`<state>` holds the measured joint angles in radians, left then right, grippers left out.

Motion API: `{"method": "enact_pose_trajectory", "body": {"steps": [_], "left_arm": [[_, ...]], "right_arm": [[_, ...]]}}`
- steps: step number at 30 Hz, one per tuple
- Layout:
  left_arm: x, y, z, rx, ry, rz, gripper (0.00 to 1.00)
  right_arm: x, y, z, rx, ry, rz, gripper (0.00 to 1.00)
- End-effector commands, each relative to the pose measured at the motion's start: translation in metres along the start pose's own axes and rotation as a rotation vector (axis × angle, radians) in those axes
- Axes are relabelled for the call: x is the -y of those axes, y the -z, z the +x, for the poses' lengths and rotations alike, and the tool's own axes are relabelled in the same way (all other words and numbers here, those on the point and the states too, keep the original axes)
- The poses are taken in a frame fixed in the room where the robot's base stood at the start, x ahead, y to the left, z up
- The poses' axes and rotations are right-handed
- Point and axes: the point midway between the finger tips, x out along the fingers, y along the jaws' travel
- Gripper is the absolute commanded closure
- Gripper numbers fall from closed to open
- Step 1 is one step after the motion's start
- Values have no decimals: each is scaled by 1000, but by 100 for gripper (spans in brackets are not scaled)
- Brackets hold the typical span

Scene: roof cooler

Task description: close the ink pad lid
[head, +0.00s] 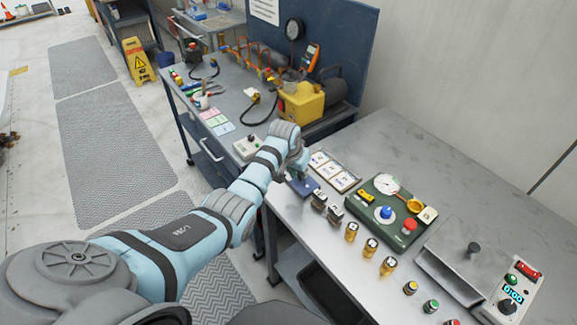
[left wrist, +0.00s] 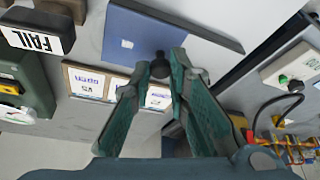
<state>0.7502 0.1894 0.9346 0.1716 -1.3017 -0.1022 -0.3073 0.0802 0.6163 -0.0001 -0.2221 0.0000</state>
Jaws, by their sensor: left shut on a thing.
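The ink pad (head: 304,187) is a small dark blue case near the table's left edge, partly hidden below my left gripper (head: 299,172). In the left wrist view its flat blue lid (left wrist: 140,35) fills the top middle, with a small dark knob (left wrist: 160,66) by its edge. My left gripper's fingertips (left wrist: 163,70) close around this knob, so it is shut on the lid's knob. How far the lid stands open I cannot tell. My right gripper is not in view.
Stamps (head: 320,200) stand just right of the pad; one reads FAIL in the left wrist view (left wrist: 38,38). A green control panel (head: 358,213), brass cylinders (head: 370,247) and a grey box (head: 455,262) are farther right. The table's back right is clear.

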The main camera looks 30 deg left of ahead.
Motion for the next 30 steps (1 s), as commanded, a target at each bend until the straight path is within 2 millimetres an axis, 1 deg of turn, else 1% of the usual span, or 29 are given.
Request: {"method": "enact_pose_trajectory", "body": {"steps": [1, 5, 6, 8, 9, 17, 20, 23, 26, 30], "left_arm": [[-4, -3, 2, 4, -12, -3, 100], [-1, -5, 2, 5, -11, -8, 100], [-1, -5, 2, 5, -11, -8, 79], [-1, -5, 2, 5, -11, -8, 70], [0, -5, 2, 5, -9, -9, 63], [3, -4, 1, 2, -5, -11, 63], [3, -3, -3, 0, -5, -11, 63], [2, -2, -16, -2, -4, -10, 63], [2, -1, -41, -4, -4, -8, 63], [1, -1, -82, -2, -4, -7, 63]], "right_arm": [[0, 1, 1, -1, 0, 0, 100], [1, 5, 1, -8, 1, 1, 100], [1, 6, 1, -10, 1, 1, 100], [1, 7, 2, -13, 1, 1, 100], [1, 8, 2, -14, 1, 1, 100], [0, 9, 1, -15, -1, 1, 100], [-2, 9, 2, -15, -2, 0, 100], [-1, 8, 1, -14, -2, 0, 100], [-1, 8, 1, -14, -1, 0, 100], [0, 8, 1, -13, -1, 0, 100]]}}
